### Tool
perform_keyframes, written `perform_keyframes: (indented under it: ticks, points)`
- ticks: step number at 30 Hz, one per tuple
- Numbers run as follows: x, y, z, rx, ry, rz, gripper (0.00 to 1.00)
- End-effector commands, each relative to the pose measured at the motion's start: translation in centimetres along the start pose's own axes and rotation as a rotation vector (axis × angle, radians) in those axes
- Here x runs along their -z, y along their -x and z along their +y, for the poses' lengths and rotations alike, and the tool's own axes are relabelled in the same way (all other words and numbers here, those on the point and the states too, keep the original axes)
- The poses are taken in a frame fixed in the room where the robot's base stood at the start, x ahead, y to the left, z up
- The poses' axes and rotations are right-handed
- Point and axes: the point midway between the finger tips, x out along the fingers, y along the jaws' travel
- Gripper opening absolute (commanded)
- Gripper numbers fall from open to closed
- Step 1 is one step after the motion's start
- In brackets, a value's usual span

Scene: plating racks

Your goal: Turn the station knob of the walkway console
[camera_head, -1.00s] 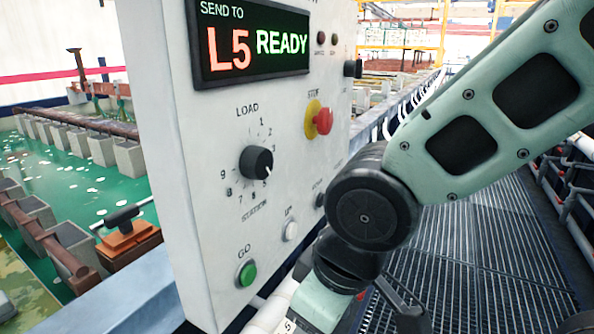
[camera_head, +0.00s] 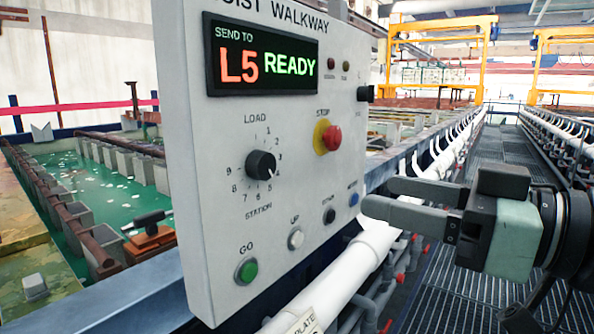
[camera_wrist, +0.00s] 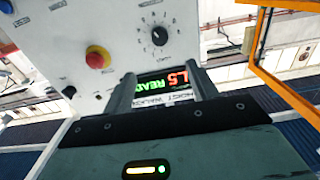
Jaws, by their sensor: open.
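The walkway console (camera_head: 215,215) is a pale grey panel with a display (camera_head: 262,55) reading "SEND TO L5 READY". The black station knob (camera_head: 261,165) sits below the display, ringed by numbers. In the wrist view the knob (camera_wrist: 159,36) is beyond the fingers, with the display (camera_wrist: 165,80) between them. My gripper (camera_head: 375,197) is open and empty at the panel's right side, its fingers pointing left. It is apart from the knob, to its right and lower. Nothing hides the knob.
A red stop button (camera_head: 331,138) on a yellow ring is right of the knob. A green GO button (camera_head: 247,270) and a white UP button (camera_head: 296,239) are below. White pipes (camera_head: 350,262) run beside the console. The grated walkway (camera_head: 425,290) is clear.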

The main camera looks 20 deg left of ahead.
Motion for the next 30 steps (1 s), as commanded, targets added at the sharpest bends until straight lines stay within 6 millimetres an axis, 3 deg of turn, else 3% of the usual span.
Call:
perform_keyframes:
  ticks: [6,20,30]
  points:
    - [0.4,-2.5,-0.1,0.000,-0.005,-0.008,0.58]
    - [0.5,-5.3,0.0,-0.003,-0.003,-0.007,0.58]
    - [0.1,-12.6,0.0,0.000,0.000,-0.004,0.58]
